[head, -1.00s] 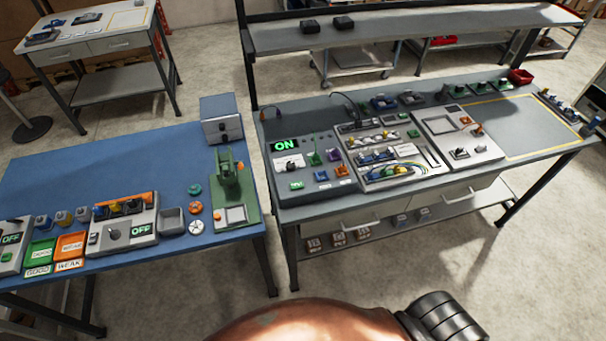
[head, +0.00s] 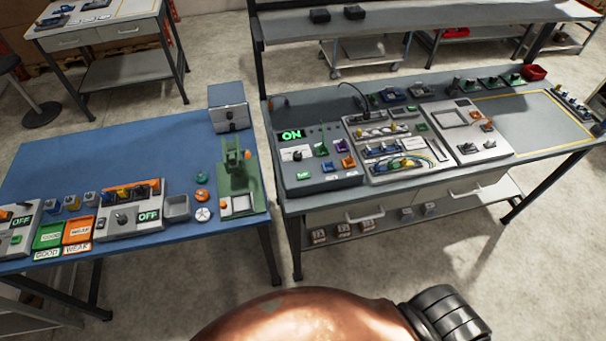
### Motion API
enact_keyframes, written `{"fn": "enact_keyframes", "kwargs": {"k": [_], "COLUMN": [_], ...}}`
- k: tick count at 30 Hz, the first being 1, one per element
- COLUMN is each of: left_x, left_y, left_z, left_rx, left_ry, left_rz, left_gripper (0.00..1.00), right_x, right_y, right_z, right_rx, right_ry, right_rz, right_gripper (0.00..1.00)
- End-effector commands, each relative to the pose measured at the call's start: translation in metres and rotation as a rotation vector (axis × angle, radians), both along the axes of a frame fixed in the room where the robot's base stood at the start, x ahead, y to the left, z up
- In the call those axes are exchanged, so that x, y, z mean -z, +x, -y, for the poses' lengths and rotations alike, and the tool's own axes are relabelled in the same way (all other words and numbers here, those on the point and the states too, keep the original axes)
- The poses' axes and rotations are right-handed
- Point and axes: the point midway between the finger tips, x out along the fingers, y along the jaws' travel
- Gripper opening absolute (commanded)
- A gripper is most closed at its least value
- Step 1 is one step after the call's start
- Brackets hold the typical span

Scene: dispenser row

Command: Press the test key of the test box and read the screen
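A dark grey box (head: 325,182) with a lit screen stands at the left end of the grey bench. Its screen (head: 292,134) reads ON in green. On its face are a white panel with a black knob, a green lever and a purple piece. A small green key (head: 303,175) with unreadable lettering sits near its front edge, left of blue and orange pieces. Two light grey boxes on the blue table have screens reading OFF; one of these screens (head: 149,216) is at the right. Neither of my grippers is in view.
The blue table (head: 100,150) also carries a green press-like stand (head: 237,180), a grey bin (head: 177,207) and GOOD and WEAR-like labelled trays. A floor gap separates it from the grey bench (head: 540,145). A rounded copper-coloured shape covers the bottom middle.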

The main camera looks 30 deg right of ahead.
Motion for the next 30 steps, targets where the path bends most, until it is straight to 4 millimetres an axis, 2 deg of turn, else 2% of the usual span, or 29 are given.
{"fn": "enact_keyframes", "kwargs": {"k": [7, 30], "left_x": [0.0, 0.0], "left_y": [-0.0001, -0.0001], "left_z": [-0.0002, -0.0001], "left_rx": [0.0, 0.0], "left_ry": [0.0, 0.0], "left_rz": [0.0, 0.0], "left_gripper": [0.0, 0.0], "right_x": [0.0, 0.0], "right_y": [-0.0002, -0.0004], "right_z": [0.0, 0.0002], "right_rx": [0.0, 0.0], "right_ry": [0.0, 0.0], "right_rz": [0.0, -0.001], "right_gripper": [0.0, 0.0]}}
